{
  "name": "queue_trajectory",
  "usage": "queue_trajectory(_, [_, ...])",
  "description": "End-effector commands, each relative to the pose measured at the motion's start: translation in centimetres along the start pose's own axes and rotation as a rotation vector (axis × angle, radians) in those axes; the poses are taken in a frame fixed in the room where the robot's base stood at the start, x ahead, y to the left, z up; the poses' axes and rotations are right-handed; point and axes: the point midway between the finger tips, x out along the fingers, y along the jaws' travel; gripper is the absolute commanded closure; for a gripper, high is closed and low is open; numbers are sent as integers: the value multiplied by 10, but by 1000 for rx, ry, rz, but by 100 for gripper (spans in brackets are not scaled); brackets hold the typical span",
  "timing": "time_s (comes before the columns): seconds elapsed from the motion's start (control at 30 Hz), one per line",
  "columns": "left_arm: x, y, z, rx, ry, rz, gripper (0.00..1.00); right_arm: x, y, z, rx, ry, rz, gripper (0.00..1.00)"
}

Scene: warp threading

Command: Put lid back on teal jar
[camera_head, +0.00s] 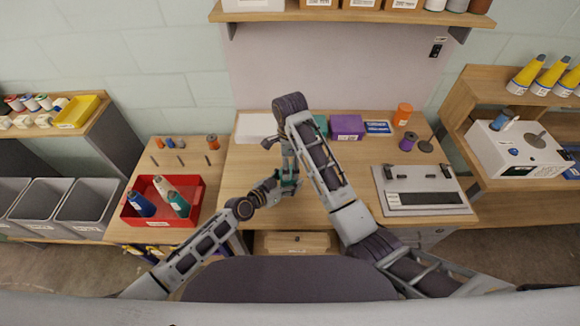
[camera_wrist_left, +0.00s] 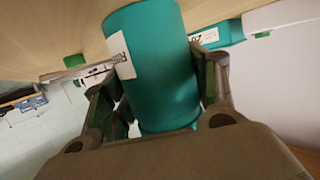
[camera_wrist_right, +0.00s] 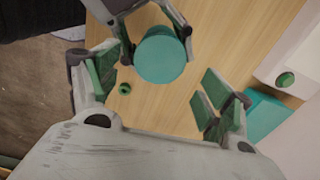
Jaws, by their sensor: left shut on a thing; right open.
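A teal jar (camera_wrist_left: 150,60) with a white label is between the fingers of my left gripper (camera_wrist_left: 160,88), which is shut on it. In the head view the jar (camera_head: 289,176) is mostly hidden by both grippers (camera_head: 284,186), near the table's middle. The right wrist view shows the jar's end as a plain teal disc (camera_wrist_right: 160,56); I cannot tell whether this is the lid or part of the jar. A seam-like line crosses the jar low in the left wrist view. My right gripper (camera_wrist_right: 160,84) is open over the jar, its fingers apart from it.
A grey device (camera_head: 425,204) is at right. A red bin (camera_head: 194,187) with several spools is at left.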

Motion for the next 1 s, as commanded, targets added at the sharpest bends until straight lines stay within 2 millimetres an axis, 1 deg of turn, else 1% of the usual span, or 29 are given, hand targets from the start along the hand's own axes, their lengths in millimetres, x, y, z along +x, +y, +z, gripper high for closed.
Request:
queue_trajectory(0.1, [0, 0, 1, 0, -1, 0, 100, -9, 0, 0, 0, 0, 1, 20])
queue_trajectory(0.2, [0, 0, 1, 0, -1, 0, 100, -12, 0, 0, 0, 0, 1, 20])
queue_trajectory(0.43, [0, -1, 0, 0, -1, -1, 100, -12, 0, 0, 0, 0, 1, 20])
queue_trajectory(0.5, [0, -1, 0, 0, -1, -1, 100, -13, 0, 0, 0, 0, 1, 23])
queue_trajectory(0.67, [0, -1, 0, 0, -1, -1, 100, -17, -3, 0, 0, 1, -8, 23])
queue_trajectory(0.83, [0, -1, 0, 1, 0, -1, 100, -33, -15, -5, 4, 8, -40, 23])
queue_trajectory(1.0, [0, -1, 0, 1, 0, -1, 100, -56, -38, -24, 15, 45, -97, 23])
